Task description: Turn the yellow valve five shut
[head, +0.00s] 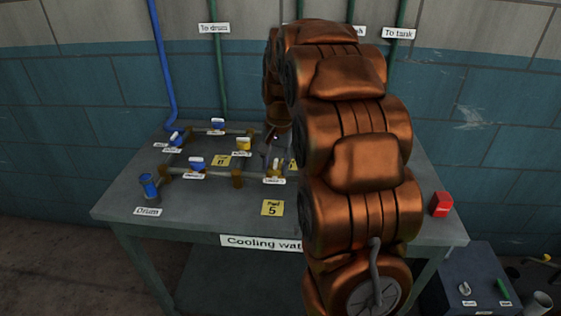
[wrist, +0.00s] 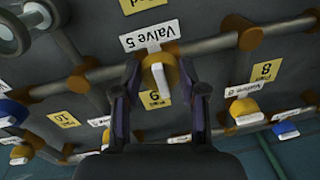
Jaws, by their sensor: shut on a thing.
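Yellow valve five (wrist: 172,76), with a white bar handle and a "Valve 5" label (wrist: 148,36), sits on a grey pipe in the wrist view. My gripper (wrist: 160,80) has one dark finger on each side of it and is shut on the valve. The bar handle points roughly along the fingers, across the pipe. In the head view my copper arm hides most of the gripper. I cannot tell which valve there is number five.
The grey table (head: 215,210) carries a pipe frame with several blue and yellow valves. Another yellow valve (wrist: 245,105) is right of the gripper in the wrist view. A blue drum fitting (head: 149,186) stands at left. A red block (head: 441,205) sits at right.

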